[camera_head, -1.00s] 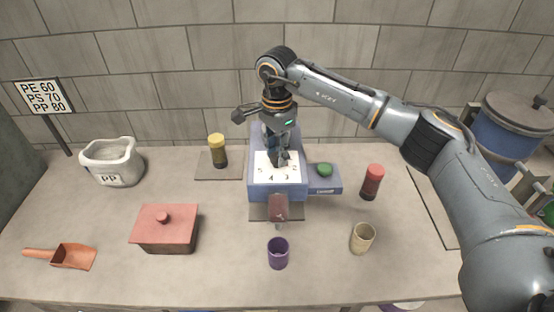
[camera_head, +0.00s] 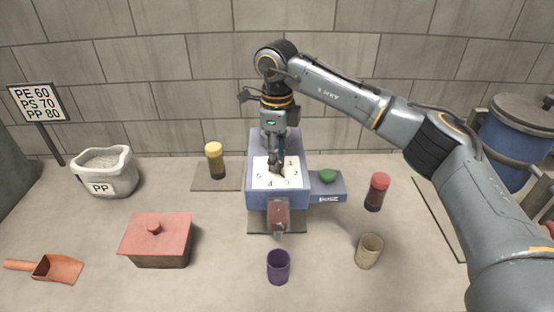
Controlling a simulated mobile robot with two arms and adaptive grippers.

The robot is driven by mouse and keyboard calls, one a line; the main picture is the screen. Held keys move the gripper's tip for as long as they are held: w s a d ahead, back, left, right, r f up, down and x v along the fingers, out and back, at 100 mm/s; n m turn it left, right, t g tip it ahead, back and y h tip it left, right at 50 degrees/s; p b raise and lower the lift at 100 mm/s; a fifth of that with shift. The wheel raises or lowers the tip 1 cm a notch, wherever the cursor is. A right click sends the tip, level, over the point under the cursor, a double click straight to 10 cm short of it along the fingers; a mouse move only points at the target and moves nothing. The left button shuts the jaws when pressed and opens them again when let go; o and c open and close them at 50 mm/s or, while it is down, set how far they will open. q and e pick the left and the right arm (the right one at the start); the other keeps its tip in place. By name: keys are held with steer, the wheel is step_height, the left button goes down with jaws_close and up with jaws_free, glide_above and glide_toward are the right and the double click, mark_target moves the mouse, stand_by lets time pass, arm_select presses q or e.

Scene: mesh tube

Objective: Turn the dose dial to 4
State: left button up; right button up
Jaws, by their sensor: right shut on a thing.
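The blue dosing machine (camera_head: 252,196) stands at the middle of the table. On its top is a white dial plate (camera_head: 265,180) with black numbers, among them 1, 2, 4 and 5. My right gripper (camera_head: 276,168) points straight down over the middle of this plate and is shut on the dose dial. The fingers hide the dial and its pointer, so I cannot tell which number it points to. A green button (camera_head: 327,176) sits on the machine's right side. A reddish spout (camera_head: 279,216) is at its front. My left gripper is not in view.
A purple cup (camera_head: 278,268) and a beige cup (camera_head: 369,251) stand in front. A red-capped jar (camera_head: 377,192) is at the right, a yellow-capped jar (camera_head: 215,160) at the left. A red lidded box (camera_head: 157,242), scoop (camera_head: 58,268) and PP bag (camera_head: 104,174) lie further left.

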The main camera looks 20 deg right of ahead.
steer(key=m+b, duration=0.1)
steer(key=m, duration=0.4)
steer(key=shift+m+b, duration=0.3)
steer(key=shift+b, duration=0.1)
steer(key=m+b, duration=0.1)
steer(key=m, duration=0.3)
steer(key=shift+m, duration=0.4)
steer(key=shift+r, duration=0.1)
steer(key=o, duration=1.2)
steer(key=shift+c, duration=0.2)
step_height(320, 180, up, 12)
